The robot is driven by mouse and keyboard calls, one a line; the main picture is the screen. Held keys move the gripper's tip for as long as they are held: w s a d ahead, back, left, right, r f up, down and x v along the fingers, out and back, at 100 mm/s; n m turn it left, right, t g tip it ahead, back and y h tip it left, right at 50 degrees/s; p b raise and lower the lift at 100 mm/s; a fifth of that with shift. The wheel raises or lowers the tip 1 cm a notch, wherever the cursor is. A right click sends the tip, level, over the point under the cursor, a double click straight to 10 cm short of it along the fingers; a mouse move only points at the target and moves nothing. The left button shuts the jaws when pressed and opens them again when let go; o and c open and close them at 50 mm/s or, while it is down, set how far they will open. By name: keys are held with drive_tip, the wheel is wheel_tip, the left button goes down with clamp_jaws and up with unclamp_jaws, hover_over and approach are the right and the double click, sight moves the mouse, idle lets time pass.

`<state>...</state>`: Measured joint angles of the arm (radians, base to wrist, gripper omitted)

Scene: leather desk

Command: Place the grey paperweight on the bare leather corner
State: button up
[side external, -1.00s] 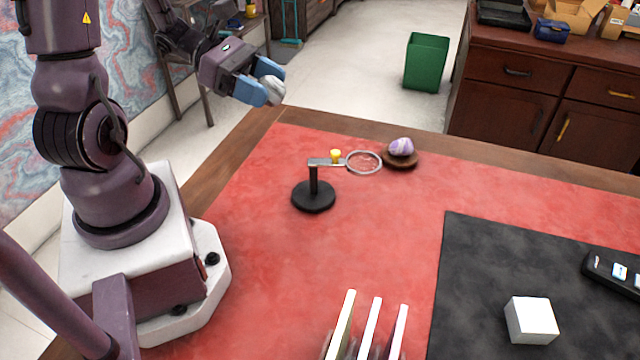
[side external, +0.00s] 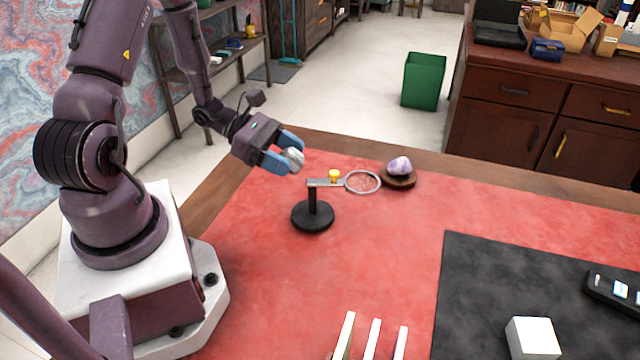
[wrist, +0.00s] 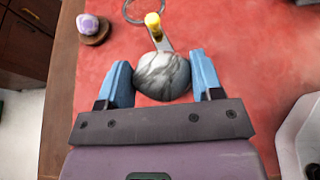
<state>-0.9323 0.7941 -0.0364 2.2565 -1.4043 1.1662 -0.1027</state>
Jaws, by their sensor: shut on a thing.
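The grey paperweight (side external: 294,159) is a rounded, veined stone held between the blue fingers of my gripper (side external: 285,155). In the wrist view the paperweight (wrist: 162,76) sits between the two fingers of my gripper (wrist: 162,82), which are shut on it. It is held in the air near the far left part of the red leather desk top (side external: 262,262), just left of and behind the stand. The far left leather corner is partly hidden behind my gripper.
A black stand (side external: 313,215) with a ring magnifier (side external: 362,182) and yellow knob is close by on the right. A purple-white stone (side external: 400,165) rests on a brown base (side external: 399,180). A black mat (side external: 470,290) bears a white cube (side external: 533,338). Leather left of the stand is clear.

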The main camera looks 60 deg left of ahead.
drive_tip(key=w+a+f, duration=0.1)
drive_tip(key=w+f, duration=0.1)
drive_tip(key=w, duration=0.1)
drive_tip(key=w+a+f, duration=0.1)
drive_tip(key=w+f, duration=0.1)
drive_tip(key=f, duration=0.1)
drive_tip(key=w+a+f, duration=0.1)
drive_tip(key=w+f, duration=0.1)
drive_tip(key=w, duration=0.1)
drive_tip(key=shift+w+a+f, duration=0.15)
drive_tip(key=shift+w+f, duration=0.05)
drive_tip(key=shift+w, duration=0.1)
drive_tip(key=shift+w+a+f, duration=0.1)
drive_tip(key=shift+w+f, duration=0.05)
drive_tip(key=shift+f, duration=0.75)
drive_tip(key=shift+w+f, duration=0.1)
drive_tip(key=shift+f, duration=0.8)
drive_tip(key=shift+f, duration=0.15)
drive_tip(key=o, duration=0.7)
drive_tip(key=shift+o, duration=0.2)
